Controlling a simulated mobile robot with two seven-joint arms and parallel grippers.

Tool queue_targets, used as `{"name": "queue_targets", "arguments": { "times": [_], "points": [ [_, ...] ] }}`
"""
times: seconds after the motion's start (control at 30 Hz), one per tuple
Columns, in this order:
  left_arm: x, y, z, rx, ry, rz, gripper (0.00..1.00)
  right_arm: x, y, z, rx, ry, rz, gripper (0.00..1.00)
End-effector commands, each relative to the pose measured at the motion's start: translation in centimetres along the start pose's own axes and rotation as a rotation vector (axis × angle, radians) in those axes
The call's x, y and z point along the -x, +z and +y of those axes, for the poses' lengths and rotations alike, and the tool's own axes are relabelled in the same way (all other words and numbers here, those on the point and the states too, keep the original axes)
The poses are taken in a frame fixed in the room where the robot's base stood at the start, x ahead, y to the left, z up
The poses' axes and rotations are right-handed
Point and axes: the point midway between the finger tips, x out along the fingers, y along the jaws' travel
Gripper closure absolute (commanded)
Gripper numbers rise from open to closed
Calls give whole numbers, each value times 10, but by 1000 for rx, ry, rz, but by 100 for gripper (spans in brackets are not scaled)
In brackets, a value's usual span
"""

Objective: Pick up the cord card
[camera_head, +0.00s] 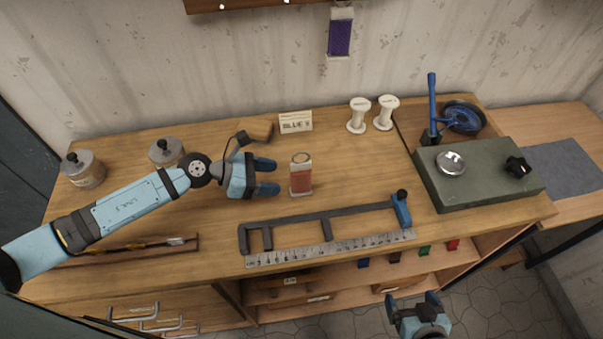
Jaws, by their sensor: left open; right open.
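A cord card wound with orange-red cord (301,179) stands on the workbench near its middle, with a pale ring-shaped top. My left gripper (271,176) is open, with its fingers pointing right toward this card. A small gap shows between the fingertips and the card, and nothing is between the fingers. A second card wound with purple cord (339,38) hangs on the wall at the top. My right gripper (412,300) is open and empty, low in front of the bench.
A small sign reading "BLUE 3" (295,122) and two white spools (358,116) stand behind. A dark metal frame with a blue handle (402,208) and a ruler (330,248) lie in front. A green box (480,173) is at right, metal jars (83,169) at left.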

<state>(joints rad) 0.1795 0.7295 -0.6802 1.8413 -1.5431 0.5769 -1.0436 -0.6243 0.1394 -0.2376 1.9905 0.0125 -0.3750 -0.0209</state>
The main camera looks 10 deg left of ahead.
Motion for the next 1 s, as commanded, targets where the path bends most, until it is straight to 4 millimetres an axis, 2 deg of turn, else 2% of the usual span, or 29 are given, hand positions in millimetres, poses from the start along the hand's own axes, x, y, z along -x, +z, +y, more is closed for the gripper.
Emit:
{"name": "queue_targets", "arguments": {
  "times": [0.1,0.37,0.6,0.73,0.93,0.97,1.0],
  "points": [
    [-19,2,1,2,1,-2,42,2,-7,0,1,0,2,9],
    [-39,0,-1,5,1,-2,42,4,-15,4,3,6,8,9],
    [-74,-4,-2,4,1,-4,42,10,-25,7,3,16,17,9],
    [-82,-5,-2,3,1,-2,42,11,-26,8,3,17,17,9],
    [-82,-6,-2,2,1,-2,42,11,-24,7,2,16,13,9],
    [-82,-6,-2,2,1,-2,46,11,-23,7,2,16,13,9],
    [-82,-6,-2,2,1,-2,55,11,-23,6,1,15,12,9]
  ]
}}
